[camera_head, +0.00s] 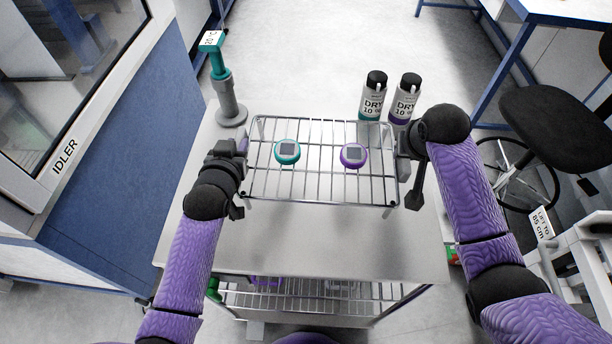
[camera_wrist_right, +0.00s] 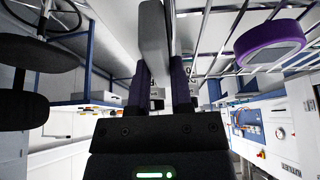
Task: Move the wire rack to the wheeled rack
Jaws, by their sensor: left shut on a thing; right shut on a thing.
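The wire rack (camera_head: 322,190) is a silver grid held level between my two grippers, and it appears to be a little above the steel tabletop (camera_head: 310,245). A teal round timer-like device (camera_head: 287,151) and a purple one (camera_head: 354,155) sit on it. My left gripper (camera_head: 241,147) is shut on its left side. My right gripper (camera_head: 404,158) is shut on its right side. In the right wrist view, the right fingers (camera_wrist_right: 160,85) close on a grey bar at the rack's edge, beside the purple device (camera_wrist_right: 270,45). I cannot clearly identify the wheeled rack.
A grey-and-teal post (camera_head: 229,95) with a tag stands at the back left. A lower wire shelf (camera_head: 310,300) shows under the tabletop. A white frame (camera_head: 575,250) tagged "LIFT TO 85 cm" and a black stool (camera_head: 560,130) are right.

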